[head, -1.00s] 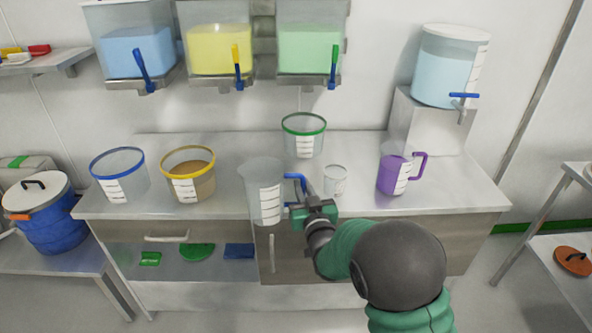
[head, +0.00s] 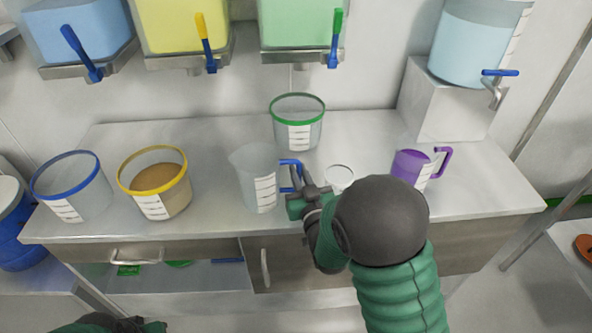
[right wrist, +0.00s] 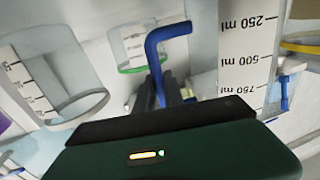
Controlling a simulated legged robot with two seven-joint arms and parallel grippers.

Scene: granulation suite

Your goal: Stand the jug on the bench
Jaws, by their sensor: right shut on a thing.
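The clear jug (head: 257,178) has a blue handle (head: 290,175) and a white scale label. In the head view it is upright over the front middle of the steel bench (head: 218,160). Whether its base touches the bench top I cannot tell. My right gripper (head: 298,184) is shut on the handle, at the jug's right side. In the right wrist view the handle (right wrist: 155,55) rises from behind the gripper body, and the jug's label (right wrist: 245,55) shows at the right. Part of my left gripper (head: 120,325) shows at the bottom left edge; its fingers are unclear.
Left of the jug stand a yellow-rimmed container (head: 155,195) and a blue-rimmed one (head: 75,190). A green-rimmed container (head: 298,125) is behind. A small clear beaker (head: 340,177) and a purple jug (head: 412,167) stand to the right. Dispensers with taps hang above.

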